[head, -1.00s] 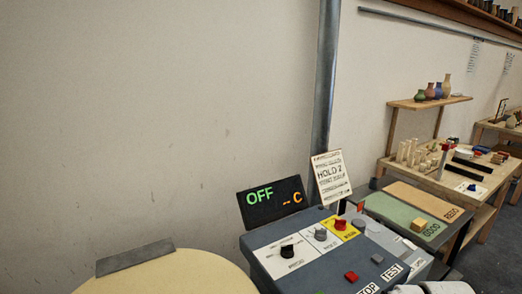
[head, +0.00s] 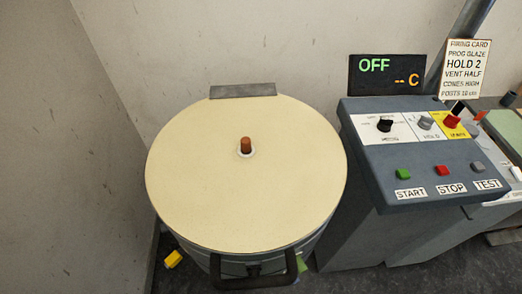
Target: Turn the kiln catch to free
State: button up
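The kiln (head: 215,240) stands left of centre in the head view, with a round cream lid (head: 200,190) on top, closed. A small orange-brown peg (head: 246,144) stands upright in a white ring near the lid's middle. At the kiln's front is a dark handle bar (head: 254,282), with a small dark part (head: 254,269) behind it. I cannot tell whether that part is the catch, or how the catch is turned. My gripper is not in view.
Right of the kiln is a grey control panel (head: 420,190) with dials and START, STOP and TEST buttons. A display (head: 387,75) reads OFF. A firing card (head: 465,68) stands behind it. A yellow object (head: 173,259) lies on the floor left of the kiln.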

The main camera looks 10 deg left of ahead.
aim_at(253, 271)
jog(key=k+u, duration=0.3)
jog(key=k, duration=0.15)
jog(key=k+u, duration=0.3)
jog(key=k, duration=0.15)
